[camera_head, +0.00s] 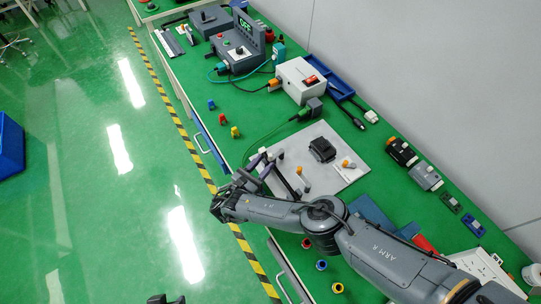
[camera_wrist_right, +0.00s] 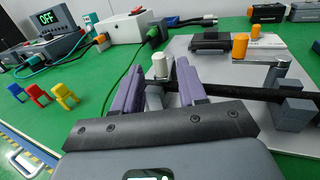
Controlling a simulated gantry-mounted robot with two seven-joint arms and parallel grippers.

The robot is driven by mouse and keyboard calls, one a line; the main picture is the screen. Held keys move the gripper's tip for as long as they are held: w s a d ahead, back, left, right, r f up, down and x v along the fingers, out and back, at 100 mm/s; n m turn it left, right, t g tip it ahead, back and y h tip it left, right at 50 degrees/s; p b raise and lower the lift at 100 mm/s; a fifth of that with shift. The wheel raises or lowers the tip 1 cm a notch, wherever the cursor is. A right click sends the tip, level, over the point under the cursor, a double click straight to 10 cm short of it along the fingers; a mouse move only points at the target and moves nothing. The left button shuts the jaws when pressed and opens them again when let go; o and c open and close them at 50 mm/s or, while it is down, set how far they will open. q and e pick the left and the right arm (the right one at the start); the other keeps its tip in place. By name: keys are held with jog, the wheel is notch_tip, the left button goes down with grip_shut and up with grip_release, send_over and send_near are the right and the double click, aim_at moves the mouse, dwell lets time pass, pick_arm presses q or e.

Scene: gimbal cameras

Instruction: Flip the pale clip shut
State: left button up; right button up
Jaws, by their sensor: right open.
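The pale clip appears to be the one with the white knob (camera_wrist_right: 160,65), standing on the grey board; the same white knob shows in the head view (camera_head: 280,153). My right gripper (camera_head: 264,165) is open at the left edge of the board. In the wrist view its two purple fingers (camera_wrist_right: 156,88) stand apart, with the white knob beyond them, between their tips. I cannot tell whether they touch it. A black bar (camera_wrist_right: 235,96) runs from a grey block (camera_wrist_right: 292,113) across toward the fingers. The clip's lower part is hidden. My left gripper does not show clearly.
The grey board (camera_head: 325,184) also holds a black block (camera_head: 321,149) and orange-knobbed parts (camera_wrist_right: 240,46). A white box (camera_head: 300,80) stands behind it. Small coloured clamps (camera_head: 235,132) lie left of it. The wall (camera_head: 400,60) bounds the bench.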

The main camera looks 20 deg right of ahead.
aim_at(269, 158)
jog(key=shift+x, duration=2.35)
grip_shut()
jog(key=g+b, duration=0.1)
jog(key=b, duration=0.1)
jog(key=m+g+h+b, duration=0.1)
jog(key=b, duration=0.1)
jog(key=shift+w+a+f+m+b, duration=0.2)
jog(key=shift+w+f+m+b, duration=0.1)
jog(key=shift+w+b, duration=0.1)
jog(key=shift+r+g+b, duration=0.2)
jog(key=shift+g+b, duration=0.1)
jog(key=shift+g, duration=0.1)
jog(key=shift+r, duration=0.1)
grip_release()
jog(key=shift+w, duration=0.1)
